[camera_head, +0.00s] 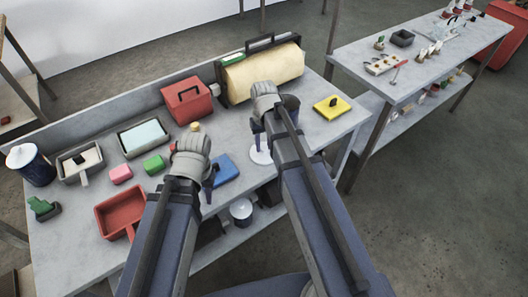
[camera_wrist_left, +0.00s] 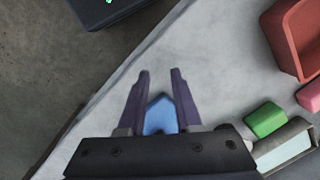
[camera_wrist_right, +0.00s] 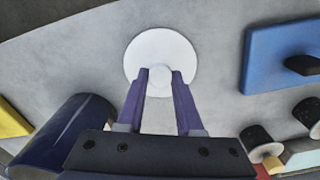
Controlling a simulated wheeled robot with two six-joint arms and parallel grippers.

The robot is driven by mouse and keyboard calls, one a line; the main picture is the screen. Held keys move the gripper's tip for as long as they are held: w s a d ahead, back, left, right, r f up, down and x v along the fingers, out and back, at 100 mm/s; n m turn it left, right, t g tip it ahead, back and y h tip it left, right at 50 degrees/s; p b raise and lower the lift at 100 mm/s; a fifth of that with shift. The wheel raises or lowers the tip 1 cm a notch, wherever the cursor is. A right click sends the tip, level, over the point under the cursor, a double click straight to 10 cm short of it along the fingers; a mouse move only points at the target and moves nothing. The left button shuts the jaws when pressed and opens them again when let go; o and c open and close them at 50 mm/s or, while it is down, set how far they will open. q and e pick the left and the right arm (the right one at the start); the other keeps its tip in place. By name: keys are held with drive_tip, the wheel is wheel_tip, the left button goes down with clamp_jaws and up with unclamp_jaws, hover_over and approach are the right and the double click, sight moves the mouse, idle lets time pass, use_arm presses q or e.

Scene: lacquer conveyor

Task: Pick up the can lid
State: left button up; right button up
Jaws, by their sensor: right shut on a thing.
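The can lid (camera_head: 261,157) is a white round disc with a small knob, below my right gripper (camera_head: 262,142) near the table's front edge. In the right wrist view the lid (camera_wrist_right: 145,55) lies flat beyond the fingertips, and my right gripper (camera_wrist_right: 159,74) is shut on its knob. I cannot tell whether the lid touches the table. A dark blue can (camera_wrist_right: 75,128) stands close by, partly hidden behind my arm in the head view. My left gripper (camera_head: 210,187) is open and empty, left of the lid; its parted fingers show in the left wrist view (camera_wrist_left: 160,75).
A blue block (camera_head: 226,168) lies between my grippers. A yellow block (camera_head: 332,107) is to the right, and a cream roll-shaped case (camera_head: 262,75) stands behind. A red tray (camera_head: 120,212), a green block (camera_head: 154,165) and a pink block (camera_head: 121,174) are at left.

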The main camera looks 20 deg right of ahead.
clamp_jaws()
use_arm(q)
drive_tip(key=shift+r, duration=0.1)
use_arm(e)
drive_tip(key=shift+r, duration=0.1)
